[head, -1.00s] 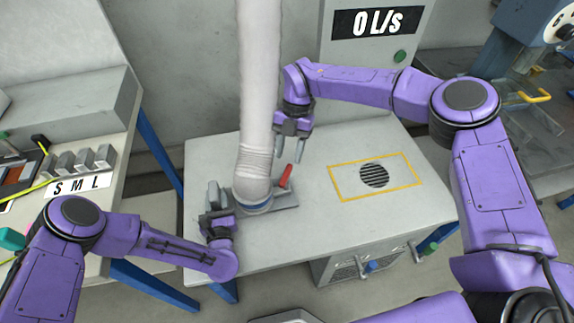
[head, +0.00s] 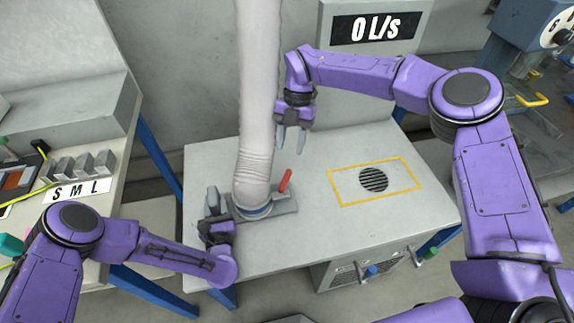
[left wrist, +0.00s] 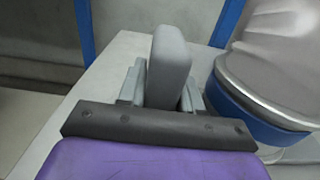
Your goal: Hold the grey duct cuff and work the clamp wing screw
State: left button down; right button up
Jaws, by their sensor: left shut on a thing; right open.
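The pale duct (head: 256,90) hangs down to a ribbed grey cuff (head: 253,170) with a blue band (head: 252,211), standing on a flat grey plate (head: 286,205) on the bench. A red wing screw (head: 286,180) sticks up at the right of the cuff. My left gripper (head: 213,211) is left of the cuff, shut on an upright grey tab (head: 212,196). The left wrist view shows the tab (left wrist: 170,70) between the fingers, with the blue band (left wrist: 262,118) to its right. My right gripper (head: 291,140) is open and empty, above and behind the wing screw, apart from it.
A yellow-framed round vent (head: 374,180) is on the right of the bench (head: 320,235). A display (head: 373,28) reading 0 L/s stands behind. A side table (head: 100,215) at left holds several grey blocks marked S, M, L. The bench between cuff and vent is clear.

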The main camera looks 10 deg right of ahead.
aim_at(285, 178)
jog(key=x, duration=1)
grip_shut()
